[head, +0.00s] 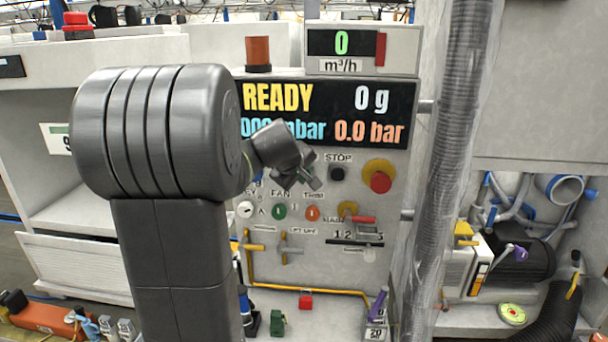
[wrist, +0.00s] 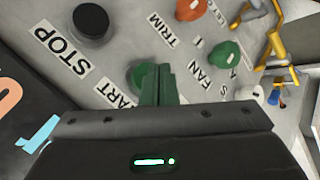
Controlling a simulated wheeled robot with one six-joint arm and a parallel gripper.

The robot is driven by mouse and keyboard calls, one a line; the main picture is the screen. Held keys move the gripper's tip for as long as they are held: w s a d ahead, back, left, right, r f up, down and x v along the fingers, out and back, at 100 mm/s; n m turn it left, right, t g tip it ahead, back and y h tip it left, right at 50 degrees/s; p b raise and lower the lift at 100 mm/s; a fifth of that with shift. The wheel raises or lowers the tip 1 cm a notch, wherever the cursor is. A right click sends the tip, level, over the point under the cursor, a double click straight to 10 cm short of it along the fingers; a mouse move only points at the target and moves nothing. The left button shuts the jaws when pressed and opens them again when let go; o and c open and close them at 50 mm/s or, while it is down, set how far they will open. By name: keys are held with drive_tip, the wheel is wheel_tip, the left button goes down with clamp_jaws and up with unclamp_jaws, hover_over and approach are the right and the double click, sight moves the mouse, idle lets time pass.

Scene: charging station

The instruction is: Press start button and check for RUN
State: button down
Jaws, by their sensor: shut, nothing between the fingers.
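The panel display (head: 325,113) reads READY, 0 g and 0.0 bar; the mbar figure is partly covered by my arm. My gripper (head: 308,178) is shut and empty, in front of the panel to the left of the black STOP button (head: 338,173). In the wrist view my fingertips (wrist: 158,72) overlap the green start button (wrist: 139,76), beside a label of which "ART" shows. I cannot tell whether they touch it. In the head view the start button is hidden behind my gripper. STOP also shows in the wrist view (wrist: 91,20).
The FAN knob (head: 279,211), TRIM knob (head: 312,213) and yellow valve handles sit below my gripper. A red mushroom button (head: 380,181) is to the right of STOP. A grey hose (head: 445,170) runs down the panel's right side. An amber lamp (head: 258,54) stands above the display.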

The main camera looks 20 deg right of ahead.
drive_tip(key=shift+w+d, duration=0.2)
drive_tip(key=shift+w, duration=0.1)
drive_tip(key=shift+w+d, duration=0.25)
drive_tip(key=shift+w, duration=0.1)
idle(0.8)
drive_tip(key=shift+s, duration=0.1)
drive_tip(key=shift+s+a, duration=0.45)
drive_tip(key=shift+s, duration=0.15)
drive_tip(key=shift+s, duration=0.1)
drive_tip(key=s+a, duration=0.1)
drive_tip(key=s+b, duration=0.1)
drive_tip(key=s+a+b, duration=0.1)
drive_tip(key=s, duration=0.1)
drive_tip(key=shift+a, duration=0.35)
drive_tip(key=shift+d, duration=0.1)
idle(0.6)
